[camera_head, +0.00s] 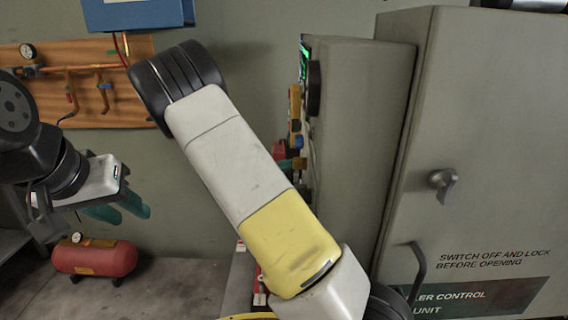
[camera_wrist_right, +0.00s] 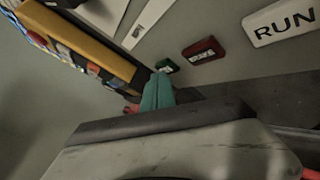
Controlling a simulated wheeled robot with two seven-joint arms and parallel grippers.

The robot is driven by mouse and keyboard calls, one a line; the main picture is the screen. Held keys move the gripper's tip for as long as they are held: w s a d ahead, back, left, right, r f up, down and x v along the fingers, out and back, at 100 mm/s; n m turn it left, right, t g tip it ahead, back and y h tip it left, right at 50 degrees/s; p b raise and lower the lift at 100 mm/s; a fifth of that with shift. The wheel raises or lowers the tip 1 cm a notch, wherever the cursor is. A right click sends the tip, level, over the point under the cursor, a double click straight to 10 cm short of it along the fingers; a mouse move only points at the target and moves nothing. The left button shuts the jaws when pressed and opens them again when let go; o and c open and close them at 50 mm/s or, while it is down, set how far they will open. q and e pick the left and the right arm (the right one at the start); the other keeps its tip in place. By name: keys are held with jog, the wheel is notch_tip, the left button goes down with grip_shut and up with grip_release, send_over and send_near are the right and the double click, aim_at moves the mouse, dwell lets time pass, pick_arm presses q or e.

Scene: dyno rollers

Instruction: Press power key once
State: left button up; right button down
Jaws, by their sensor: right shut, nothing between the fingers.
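I cannot tell which key is the power key. In the right wrist view, my right gripper (camera_wrist_right: 157,92) is shut and empty, its teal fingertips together. A small green key (camera_wrist_right: 167,65) shows just beyond the tips; I cannot tell whether they touch. A red key (camera_wrist_right: 203,48) with white lettering and a white RUN key (camera_wrist_right: 281,21) are farther right. In the head view, my right arm crosses the middle and its fingers are mostly hidden. My left gripper (camera_head: 117,208) hangs at the left, its teal fingers apart and empty, away from the cabinet.
A grey control cabinet (camera_head: 480,130) with a handle fills the right. A narrower panel (camera_head: 350,120) beside it carries a green screen (camera_head: 304,57). A yellow strip with coloured parts (camera_wrist_right: 85,45) lies close left of my right fingers. A red tank (camera_head: 95,258) stands on the floor.

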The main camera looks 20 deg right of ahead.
jog(key=shift+s+d, duration=0.1)
jog(key=shift+d, duration=0.15)
dwell(0.4)
jog(key=shift+w+a, duration=0.25)
jog(key=shift+a, duration=0.55)
jog(key=a, duration=0.2)
jog(key=w+a, duration=0.1)
jog(key=a, duration=0.2)
jog(key=shift+w, duration=0.2)
dwell(0.4)
